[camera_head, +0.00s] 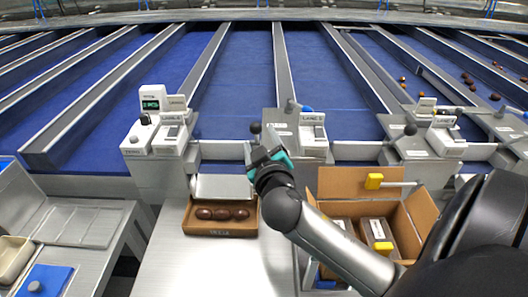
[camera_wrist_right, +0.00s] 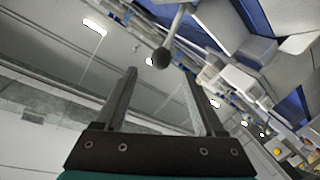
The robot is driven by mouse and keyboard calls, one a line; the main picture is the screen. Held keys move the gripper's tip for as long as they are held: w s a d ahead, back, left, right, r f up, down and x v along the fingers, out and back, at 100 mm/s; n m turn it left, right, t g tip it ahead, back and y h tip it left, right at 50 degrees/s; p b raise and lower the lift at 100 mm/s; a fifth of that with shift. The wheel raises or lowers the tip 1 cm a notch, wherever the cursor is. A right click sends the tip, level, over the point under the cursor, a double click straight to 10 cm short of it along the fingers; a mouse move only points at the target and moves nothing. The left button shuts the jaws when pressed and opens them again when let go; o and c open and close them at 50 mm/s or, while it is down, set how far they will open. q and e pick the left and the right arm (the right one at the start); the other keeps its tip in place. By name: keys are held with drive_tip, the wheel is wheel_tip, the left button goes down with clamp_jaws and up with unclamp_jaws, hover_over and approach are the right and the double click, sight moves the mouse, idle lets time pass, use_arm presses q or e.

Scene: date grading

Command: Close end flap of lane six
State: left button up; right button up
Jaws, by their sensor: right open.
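In the right wrist view a dark knob on a grey lever (camera_wrist_right: 161,57) lies just past the two open fingers (camera_wrist_right: 163,90), and I see no contact. Pale flap-like bars cross the lane ends, one left of my gripper (camera_head: 222,150) and one to its right (camera_head: 362,151). The lane labels are too small to read surely. My left gripper is not in view.
A small box with several brown dates (camera_head: 220,233) stands on the pale bench (camera_head: 185,270). An open cardboard carton (camera_head: 335,184) holding packs is right of my forearm. Another control box with a knob (camera_head: 410,129) stands farther right. Blue lanes with metal dividers stretch behind.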

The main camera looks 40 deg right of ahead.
drive_tip(key=v, duration=0.4)
drive_tip(key=shift+s+a, duration=0.15)
drive_tip(key=shift+s, duration=0.15)
idle(0.4)
